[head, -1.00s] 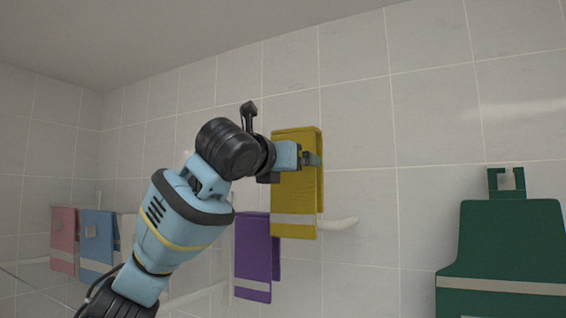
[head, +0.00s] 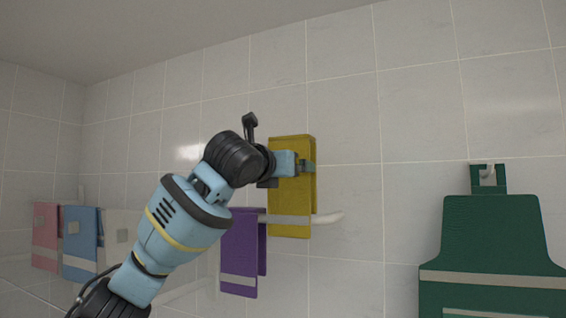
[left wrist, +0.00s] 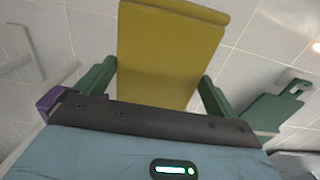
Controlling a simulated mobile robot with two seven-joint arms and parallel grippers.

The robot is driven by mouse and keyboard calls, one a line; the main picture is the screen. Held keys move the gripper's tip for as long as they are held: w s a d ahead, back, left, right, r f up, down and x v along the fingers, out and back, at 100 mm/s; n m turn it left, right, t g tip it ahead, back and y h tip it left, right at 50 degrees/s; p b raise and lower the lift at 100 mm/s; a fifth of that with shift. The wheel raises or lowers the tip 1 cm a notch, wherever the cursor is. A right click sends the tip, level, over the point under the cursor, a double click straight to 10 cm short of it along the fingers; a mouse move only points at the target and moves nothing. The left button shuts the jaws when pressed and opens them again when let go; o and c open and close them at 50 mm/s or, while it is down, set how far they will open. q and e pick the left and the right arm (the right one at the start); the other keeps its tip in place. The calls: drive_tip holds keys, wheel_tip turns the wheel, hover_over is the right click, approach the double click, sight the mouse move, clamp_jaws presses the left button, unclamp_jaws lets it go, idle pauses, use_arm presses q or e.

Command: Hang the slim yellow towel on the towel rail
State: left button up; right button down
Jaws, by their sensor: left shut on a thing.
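The yellow towel (head: 290,195) hangs folded over at its top, with a pale band near its lower end. My left gripper (head: 308,167) is shut on it at the upper part, and the towel hangs upright. In the left wrist view the yellow towel (left wrist: 168,55) lies between the two green fingers. The white towel rail (head: 328,219) shows its rounded end just right of the towel's lower part. The towel's fold is well above the rail in the picture. I cannot tell whether towel and rail touch. My right gripper is not in view.
A purple towel (head: 239,250) hangs just left of the yellow one. Blue (head: 80,240) and pink (head: 45,235) towels hang further left. A large green apron-like cloth (head: 490,240) hangs from a hook (head: 488,172) at right. The tiled wall between is bare.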

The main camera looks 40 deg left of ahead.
use_arm(q)
wheel_tip(320, 180, down, 16)
drive_tip(key=shift+f, duration=0.15)
idle(1.7)
drive_tip(key=o, duration=0.7)
drive_tip(key=shift+s, duration=0.1)
drive_tip(key=shift+v, duration=3.9)
